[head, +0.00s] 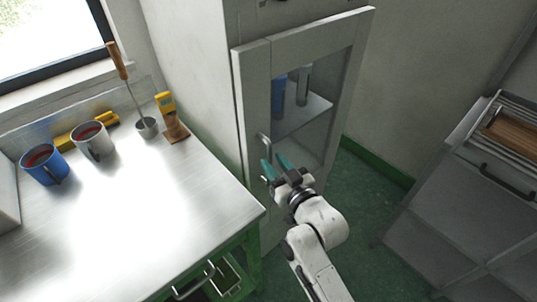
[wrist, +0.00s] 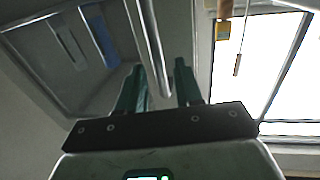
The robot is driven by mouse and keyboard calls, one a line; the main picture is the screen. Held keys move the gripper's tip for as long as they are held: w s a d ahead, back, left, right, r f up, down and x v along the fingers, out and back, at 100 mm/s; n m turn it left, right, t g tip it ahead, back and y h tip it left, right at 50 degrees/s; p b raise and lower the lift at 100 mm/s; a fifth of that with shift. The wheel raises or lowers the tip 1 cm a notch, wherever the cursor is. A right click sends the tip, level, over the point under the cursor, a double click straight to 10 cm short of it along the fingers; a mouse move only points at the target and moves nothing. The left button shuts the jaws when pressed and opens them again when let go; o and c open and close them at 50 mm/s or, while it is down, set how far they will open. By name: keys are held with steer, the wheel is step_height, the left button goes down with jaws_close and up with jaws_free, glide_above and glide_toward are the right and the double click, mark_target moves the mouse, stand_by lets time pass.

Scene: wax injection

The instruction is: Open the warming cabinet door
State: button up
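The warming cabinet (head: 245,20) is tall and grey, with a framed, windowed door (head: 257,100) that looks shut in the head view. A pale upright bar handle (head: 265,150) sits low on the door's left stile. My gripper (head: 275,165) is at the handle, with its teal fingers pointing up toward the door. In the wrist view my gripper (wrist: 160,85) is open, and the bar handle (wrist: 150,45) runs down between the two fingers. I cannot tell whether either finger touches it.
Blue and grey containers show through the door window. A grey rack (head: 450,195) stands at right. Green floor (head: 365,225) lies clear between.

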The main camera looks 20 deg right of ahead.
mark_target(271, 159)
steer(key=shift+w+a, duration=0.15)
steer(key=shift+w, duration=1.45)
jaws_close()
